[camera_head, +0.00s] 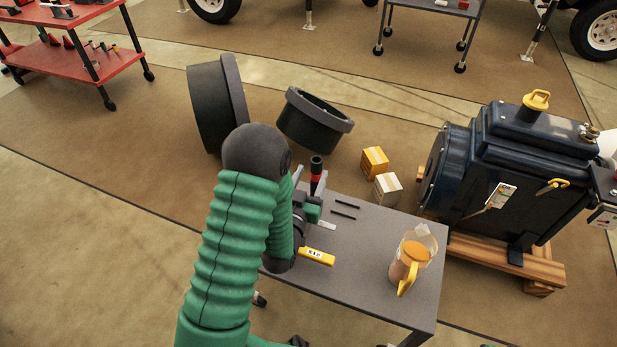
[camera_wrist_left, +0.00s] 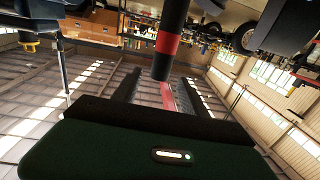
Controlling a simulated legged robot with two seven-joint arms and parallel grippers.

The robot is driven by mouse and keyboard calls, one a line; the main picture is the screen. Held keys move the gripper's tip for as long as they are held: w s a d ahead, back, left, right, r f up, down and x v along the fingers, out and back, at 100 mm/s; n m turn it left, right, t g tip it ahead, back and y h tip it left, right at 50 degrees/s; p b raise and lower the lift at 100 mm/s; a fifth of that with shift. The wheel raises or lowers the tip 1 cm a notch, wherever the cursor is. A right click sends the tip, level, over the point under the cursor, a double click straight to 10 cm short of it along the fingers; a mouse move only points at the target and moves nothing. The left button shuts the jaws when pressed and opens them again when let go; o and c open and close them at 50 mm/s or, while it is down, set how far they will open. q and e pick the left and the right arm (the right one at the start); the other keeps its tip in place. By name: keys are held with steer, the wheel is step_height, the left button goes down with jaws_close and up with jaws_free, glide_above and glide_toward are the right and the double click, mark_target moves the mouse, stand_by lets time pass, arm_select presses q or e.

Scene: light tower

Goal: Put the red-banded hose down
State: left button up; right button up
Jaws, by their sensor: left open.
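The red-banded hose (camera_head: 316,170) is a short black tube with a red band. It stands roughly upright near the far left edge of the grey table (camera_head: 345,283). Its lower end is hidden by my gripper, so I cannot tell if it touches the table. My left gripper (camera_head: 309,184) is open, with its fingers to either side of the hose. In the left wrist view the hose (camera_wrist_left: 168,42) rises between the spread fingers (camera_wrist_left: 160,92). My right gripper is not in view.
On the table lie two thin black rods (camera_head: 344,209), a yellow-labelled item (camera_head: 317,256) and an orange-filled jug (camera_head: 411,259). Boxes (camera_head: 375,161) and black rings (camera_head: 312,122) are beyond it. A dark blue machine (camera_head: 520,170) stands at right. The table's middle is clear.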

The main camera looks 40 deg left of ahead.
arm_select(q)
steer(key=s+d+f+m+g+h, duration=0.1)
steer(key=s+d+g, duration=0.3)
steer(key=s+d+f+m+g+h, duration=0.1)
steer(key=s+d+f+g+h, duration=0.1)
steer(key=s+d+g, duration=0.2)
steer(key=s+d+f+m+g+h, duration=0.1)
steer(key=s+d+g+h, duration=0.1)
steer(key=s+d+g, duration=0.2)
steer(key=shift+s+d+f, duration=0.15)
steer(key=shift+d, duration=0.75)
steer(key=s+d+g, duration=0.1)
steer(key=s+g, duration=0.1)
steer(key=s, duration=0.4)
steer(key=shift+d+r+m+g+h, duration=0.15)
steer(key=shift+r+m+g+h, duration=0.15)
steer(key=shift+r, duration=0.05)
